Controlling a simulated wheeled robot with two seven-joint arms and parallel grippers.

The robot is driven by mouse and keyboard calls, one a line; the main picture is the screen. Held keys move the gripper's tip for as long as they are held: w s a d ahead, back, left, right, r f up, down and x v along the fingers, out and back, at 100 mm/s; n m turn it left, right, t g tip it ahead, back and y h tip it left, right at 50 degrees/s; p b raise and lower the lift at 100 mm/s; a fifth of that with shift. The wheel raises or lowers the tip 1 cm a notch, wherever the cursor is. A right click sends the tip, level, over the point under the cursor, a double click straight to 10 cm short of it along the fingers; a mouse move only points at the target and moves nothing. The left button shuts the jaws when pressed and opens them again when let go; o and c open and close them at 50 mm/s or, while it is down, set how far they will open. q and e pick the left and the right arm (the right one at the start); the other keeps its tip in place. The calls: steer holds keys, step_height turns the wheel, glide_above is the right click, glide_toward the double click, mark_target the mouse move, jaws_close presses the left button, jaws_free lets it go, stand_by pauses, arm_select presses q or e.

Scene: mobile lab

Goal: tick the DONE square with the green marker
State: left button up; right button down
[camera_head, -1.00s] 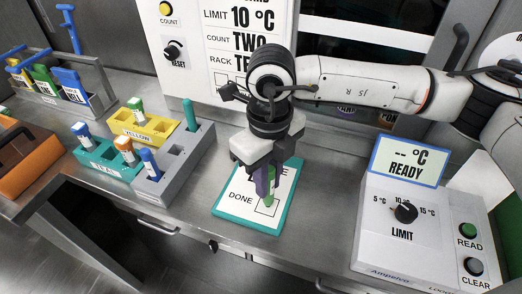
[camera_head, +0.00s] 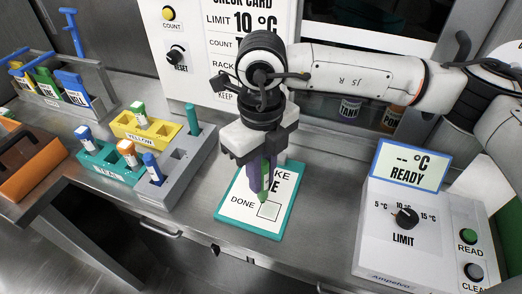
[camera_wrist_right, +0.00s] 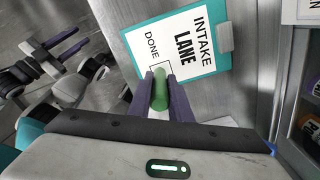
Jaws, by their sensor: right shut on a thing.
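My right gripper (camera_head: 262,180) points down over the card, shut on the green marker (camera_head: 264,196). The marker also shows between the purple fingers in the right wrist view (camera_wrist_right: 160,90). Its lower end is at or just above the upper left edge of the DONE square (camera_head: 269,211); contact cannot be told. The square looks pale grey-green inside, with no clear tick stroke visible. The INTAKE LANE card (camera_head: 235,212) lies on a teal clipboard on the bench. What seems to be my left gripper (camera_wrist_right: 72,44) shows at the left of the wrist view, its jaws unclear.
A grey rack (camera_head: 190,162) with teal and yellow blocks of capped vials stands left of the clipboard. The limit box (camera_head: 375,245) with dial and buttons is at right. The count panel (camera_head: 180,90) stands behind. Bare bench lies between clipboard and limit box.

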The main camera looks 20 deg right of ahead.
step_height(320, 180, up, 3)
steer(key=shift+r+p, duration=0.2)
steer(key=shift+p, duration=0.5)
steer(key=shift+r+p, duration=0.4)
steer(key=shift+r, duration=0.5)
